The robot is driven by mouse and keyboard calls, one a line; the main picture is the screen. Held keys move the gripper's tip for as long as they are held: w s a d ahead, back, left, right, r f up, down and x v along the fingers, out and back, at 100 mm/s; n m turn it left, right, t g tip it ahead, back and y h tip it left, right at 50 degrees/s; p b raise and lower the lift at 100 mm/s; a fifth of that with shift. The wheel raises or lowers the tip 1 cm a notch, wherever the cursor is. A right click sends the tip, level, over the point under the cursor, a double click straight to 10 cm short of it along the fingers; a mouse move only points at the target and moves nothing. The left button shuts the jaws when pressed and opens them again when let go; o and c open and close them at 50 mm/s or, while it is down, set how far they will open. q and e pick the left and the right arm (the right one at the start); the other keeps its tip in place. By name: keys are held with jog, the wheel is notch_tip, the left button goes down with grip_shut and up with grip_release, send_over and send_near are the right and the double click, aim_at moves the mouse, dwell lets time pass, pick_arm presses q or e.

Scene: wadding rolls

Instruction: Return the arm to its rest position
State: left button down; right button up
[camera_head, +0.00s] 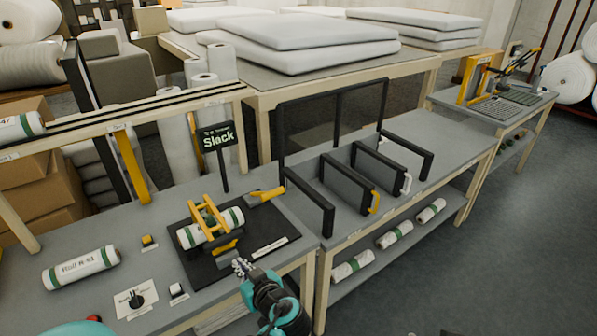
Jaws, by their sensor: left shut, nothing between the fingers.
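My left gripper (243,267) is at the lower middle, at the front edge of the grey table, with its teal and black wrist below it. Its fingers look closed and hold nothing. Just beyond it, a white roll with green bands (228,217) lies in a yellow frame (207,219) on a black mat (276,231). The gripper tips appear close to the mat's front edge; I cannot tell whether they touch it. My right gripper is not in view.
A "Slack" sign (216,137) stands behind the mat. Another wrapped roll (80,267) lies at left, near small cards. Black dividers (350,183) form slots on the right table, with rolls (394,234) on its lower shelf. Open floor (480,270) lies at right.

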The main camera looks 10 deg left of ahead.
pick_arm(q)
jog(key=s+d+m+g+h, duration=0.1)
jog(key=s+d+m+h, duration=0.8)
jog(key=h, duration=0.1)
jog(key=shift+s+d+r+m+g, duration=0.15)
jog(key=shift+r+m+g, duration=0.1)
jog(key=shift+m+g, duration=0.05)
dwell(0.8)
